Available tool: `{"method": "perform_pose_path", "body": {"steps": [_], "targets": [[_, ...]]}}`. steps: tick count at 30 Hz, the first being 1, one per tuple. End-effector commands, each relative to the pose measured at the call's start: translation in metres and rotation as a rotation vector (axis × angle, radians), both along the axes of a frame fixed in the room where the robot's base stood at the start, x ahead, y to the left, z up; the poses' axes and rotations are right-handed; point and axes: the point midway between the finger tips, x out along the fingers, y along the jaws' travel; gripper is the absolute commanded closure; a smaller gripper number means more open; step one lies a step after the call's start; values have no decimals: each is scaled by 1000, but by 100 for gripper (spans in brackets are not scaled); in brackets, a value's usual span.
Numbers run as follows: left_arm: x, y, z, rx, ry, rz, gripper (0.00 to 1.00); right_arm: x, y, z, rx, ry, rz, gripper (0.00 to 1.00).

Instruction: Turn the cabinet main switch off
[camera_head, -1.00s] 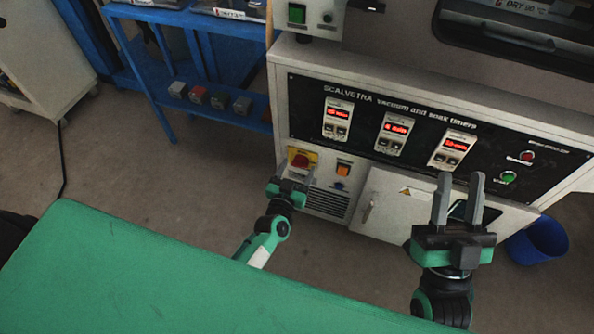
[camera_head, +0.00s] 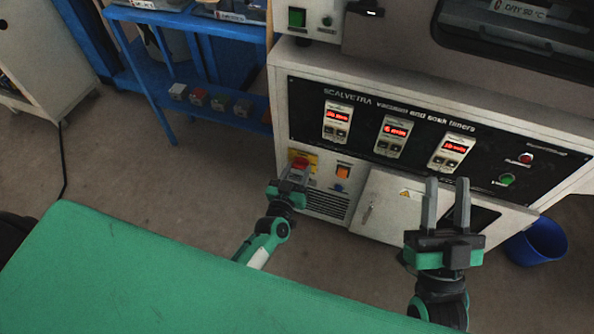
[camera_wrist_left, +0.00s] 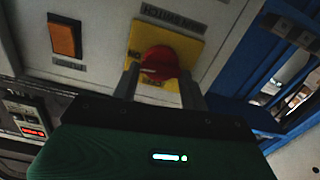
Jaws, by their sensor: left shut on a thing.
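The cabinet main switch is a red rotary knob (camera_head: 300,164) on a yellow plate (camera_head: 312,159), low at the left of the cabinet front. It also shows in the left wrist view as the red knob (camera_wrist_left: 159,64) on the yellow plate (camera_wrist_left: 190,45). My left gripper (camera_head: 295,174) is at the knob, with one finger on each side of it, shut on it. The fingers hide part of the plate and its lettering. My right gripper (camera_head: 447,205) is open and empty, in front of the cabinet's lower right door.
An orange rocker switch (camera_head: 343,172) sits right of the knob, above a vent grille (camera_head: 326,204). Timers with red displays (camera_head: 396,131) are above. A green table (camera_head: 130,270) fills the lower left. A blue bin (camera_head: 540,240) and blue shelving (camera_head: 200,20) stand at the sides.

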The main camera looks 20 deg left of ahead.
Motion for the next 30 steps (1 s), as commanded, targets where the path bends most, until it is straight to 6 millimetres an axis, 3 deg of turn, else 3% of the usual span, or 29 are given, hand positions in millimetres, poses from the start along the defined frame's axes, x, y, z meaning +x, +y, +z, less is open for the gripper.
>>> {"method": "perform_pose_path", "body": {"steps": [15, 22, 30], "targets": [[0, 2, 0, -464, 16, -1, 78, 8, 16, -49, -67, 285, 43, 64], [0, 3, -1, -684, 24, 1, 78, 8, 18, -55, -75, 315, 48, 64], [0, 4, -3, -939, 32, 0, 78, 8, 16, -49, -67, 278, 42, 64]]}}
